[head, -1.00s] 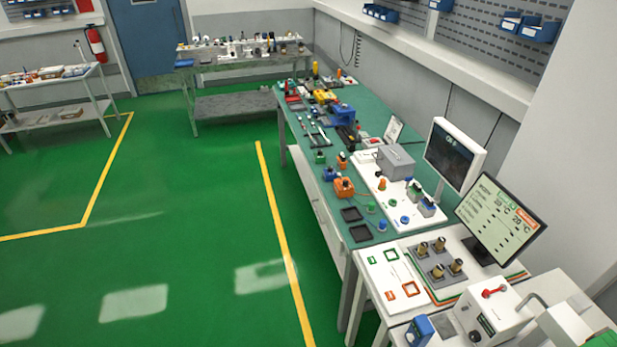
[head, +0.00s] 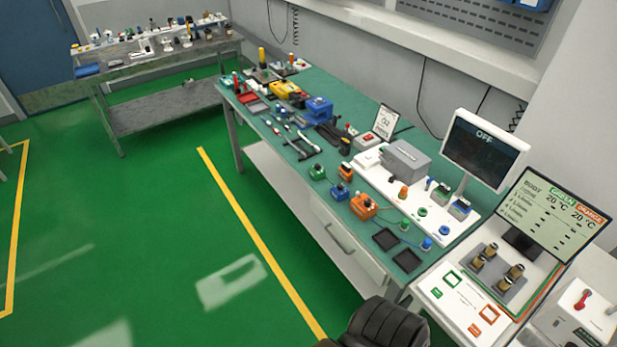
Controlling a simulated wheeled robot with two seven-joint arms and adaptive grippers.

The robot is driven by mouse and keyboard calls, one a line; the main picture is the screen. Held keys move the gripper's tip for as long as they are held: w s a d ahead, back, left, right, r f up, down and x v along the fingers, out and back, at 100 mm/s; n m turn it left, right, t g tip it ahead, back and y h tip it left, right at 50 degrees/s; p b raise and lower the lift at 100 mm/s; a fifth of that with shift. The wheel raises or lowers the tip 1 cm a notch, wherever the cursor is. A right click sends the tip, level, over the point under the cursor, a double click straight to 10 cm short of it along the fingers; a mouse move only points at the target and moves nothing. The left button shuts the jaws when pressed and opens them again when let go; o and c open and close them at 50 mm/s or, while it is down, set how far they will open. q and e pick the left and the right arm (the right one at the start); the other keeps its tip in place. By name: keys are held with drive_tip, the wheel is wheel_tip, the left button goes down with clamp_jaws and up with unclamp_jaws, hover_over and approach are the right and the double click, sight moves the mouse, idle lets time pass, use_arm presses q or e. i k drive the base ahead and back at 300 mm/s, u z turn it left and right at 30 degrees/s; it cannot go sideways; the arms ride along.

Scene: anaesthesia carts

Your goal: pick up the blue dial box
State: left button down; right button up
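A blue box (head: 319,109) stands on the green-topped bench (head: 283,186), in the middle of its far half. It is too small to tell whether it bears a dial. A smaller blue-and-grey box (head: 460,209) stands on the white board nearer me, below the screen marked OFF. I cannot tell which of them is the blue dial box. No gripper fingers show in the head view. A dark ribbed part at the bottom edge seems to be mine, and it touches none of the boxes.
A grey box (head: 406,160) stands at the back. A white panel (head: 463,306) is at right. The green floor left of the yellow line is clear.

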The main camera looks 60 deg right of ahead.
sight(338, 195)
drive_tip(key=z, duration=0.3)
drive_tip(key=i, duration=1.6)
drive_tip(key=z, duration=1.6)
drive_tip(key=i, duration=0.85)
drive_tip(key=z, duration=1.3)
drive_tip(key=i, duration=0.2)
